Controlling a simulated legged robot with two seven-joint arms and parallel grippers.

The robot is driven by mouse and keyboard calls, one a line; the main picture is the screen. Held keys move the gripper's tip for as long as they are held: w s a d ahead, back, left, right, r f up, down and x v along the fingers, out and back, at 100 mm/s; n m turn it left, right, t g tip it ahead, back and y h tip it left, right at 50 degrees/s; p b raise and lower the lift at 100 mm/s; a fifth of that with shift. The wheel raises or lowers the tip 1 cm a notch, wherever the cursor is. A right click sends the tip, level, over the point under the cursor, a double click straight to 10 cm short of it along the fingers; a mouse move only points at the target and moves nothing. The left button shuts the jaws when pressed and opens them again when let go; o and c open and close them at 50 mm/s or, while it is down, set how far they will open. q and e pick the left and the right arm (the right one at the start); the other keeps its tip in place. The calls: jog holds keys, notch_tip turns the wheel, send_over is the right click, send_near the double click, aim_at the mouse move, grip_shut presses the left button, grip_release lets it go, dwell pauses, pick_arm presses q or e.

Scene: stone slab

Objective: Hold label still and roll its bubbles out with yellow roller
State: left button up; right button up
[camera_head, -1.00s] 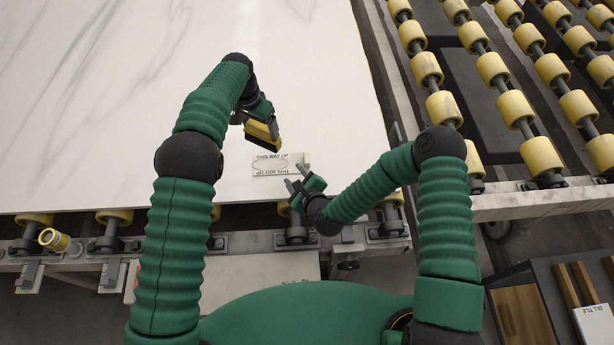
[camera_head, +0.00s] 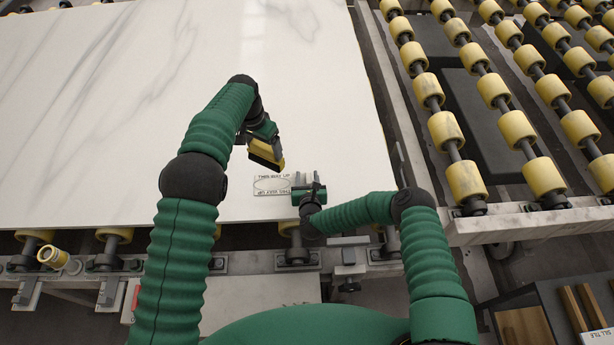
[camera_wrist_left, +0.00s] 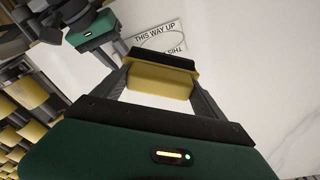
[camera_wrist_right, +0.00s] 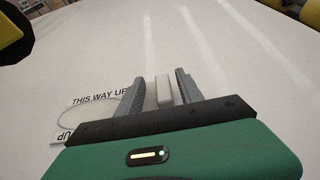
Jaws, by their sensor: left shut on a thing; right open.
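The label (camera_head: 272,176) lies flat near the slab's front edge, with "THIS WAY UP" print and an oval outline. It also shows in the left wrist view (camera_wrist_left: 170,35) and in the right wrist view (camera_wrist_right: 75,108). My left gripper (camera_head: 265,152) is shut on a yellow block-shaped tool (camera_wrist_left: 160,83) with a dark edge, held up behind the label, apart from it. I cannot tell whether it rolls. My right gripper (camera_head: 309,178) is open at the label's right end. A small pale block (camera_wrist_right: 163,90) shows between its fingers; contact is unclear.
The white marbled slab (camera_head: 150,110) is otherwise clear. Rows of yellow conveyor rollers (camera_head: 462,180) stand to the right. A yellow cylinder (camera_head: 53,257) sits tilted at the front left frame. A dark box with wooden pieces (camera_head: 545,310) is at lower right.

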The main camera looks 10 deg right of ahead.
jog(key=shift+w+d+f, duration=0.1)
jog(key=shift+w+d, duration=0.2)
jog(key=shift+d, duration=0.15)
jog(key=shift+a, duration=0.35)
grip_shut()
jog(key=c, duration=0.6)
grip_release()
jog(key=shift+d, duration=0.2)
grip_shut()
dwell(0.5)
